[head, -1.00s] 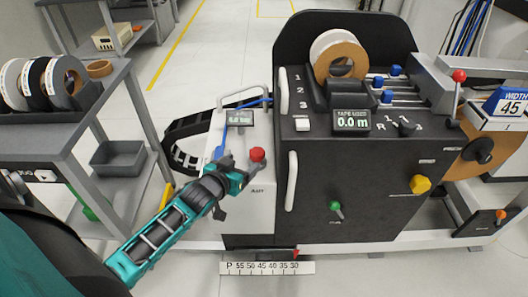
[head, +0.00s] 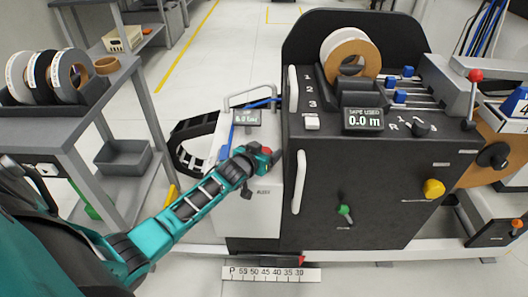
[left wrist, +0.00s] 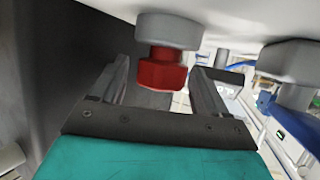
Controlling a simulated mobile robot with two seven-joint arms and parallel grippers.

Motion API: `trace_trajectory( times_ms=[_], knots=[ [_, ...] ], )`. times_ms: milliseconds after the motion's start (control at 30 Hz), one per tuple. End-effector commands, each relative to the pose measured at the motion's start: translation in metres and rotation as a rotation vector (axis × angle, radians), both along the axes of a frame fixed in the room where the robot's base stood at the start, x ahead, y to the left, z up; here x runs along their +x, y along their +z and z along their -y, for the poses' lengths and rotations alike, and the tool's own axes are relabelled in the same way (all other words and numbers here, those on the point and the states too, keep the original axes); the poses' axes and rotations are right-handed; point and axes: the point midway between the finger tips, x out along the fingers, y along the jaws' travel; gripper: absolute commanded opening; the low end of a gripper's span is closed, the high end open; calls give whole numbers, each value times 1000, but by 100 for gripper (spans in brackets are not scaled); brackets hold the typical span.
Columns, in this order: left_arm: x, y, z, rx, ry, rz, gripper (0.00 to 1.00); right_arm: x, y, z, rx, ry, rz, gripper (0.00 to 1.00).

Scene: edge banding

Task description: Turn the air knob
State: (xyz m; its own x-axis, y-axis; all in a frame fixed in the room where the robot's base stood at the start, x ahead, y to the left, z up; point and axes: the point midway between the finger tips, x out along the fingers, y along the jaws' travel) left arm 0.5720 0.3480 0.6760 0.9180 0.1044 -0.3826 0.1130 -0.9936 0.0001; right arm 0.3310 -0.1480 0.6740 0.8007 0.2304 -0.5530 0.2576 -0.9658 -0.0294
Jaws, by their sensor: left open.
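The red knob (head: 265,151) is on the white cabinet (head: 262,215) left of the dark machine. In the left wrist view the red knob (left wrist: 165,70) has a grey round base and sits between my two fingers, with a gap on both sides. My left gripper (head: 252,168) is open around it in the head view; it also shows in the left wrist view (left wrist: 160,82). The gripper partly covers the knob in the head view. A display (head: 246,118) on the cabinet top reads about 6.0 bar. My right gripper is out of view.
A second grey round fitting (left wrist: 289,72) is right of my fingers in the left wrist view. The dark machine (head: 370,190) with its white handle (head: 299,182) stands close on the right. A grey shelf (head: 100,80) with rolls is at left.

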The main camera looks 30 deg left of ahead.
Motion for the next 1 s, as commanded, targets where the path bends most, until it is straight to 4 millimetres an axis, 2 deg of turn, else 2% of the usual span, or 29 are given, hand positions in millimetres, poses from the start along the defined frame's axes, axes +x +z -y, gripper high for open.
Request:
trace_trajectory(
  times_ms=[67, 600, 1000],
  knots=[
    [0, 0, 0, 0, 0, 0, 73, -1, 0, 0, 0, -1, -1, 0],
    [0, 0, 0, 0, 0, 0, 23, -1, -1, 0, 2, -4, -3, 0],
    [1, 2, 1, 6, -139, 1, 23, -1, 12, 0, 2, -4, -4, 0]
  ],
)
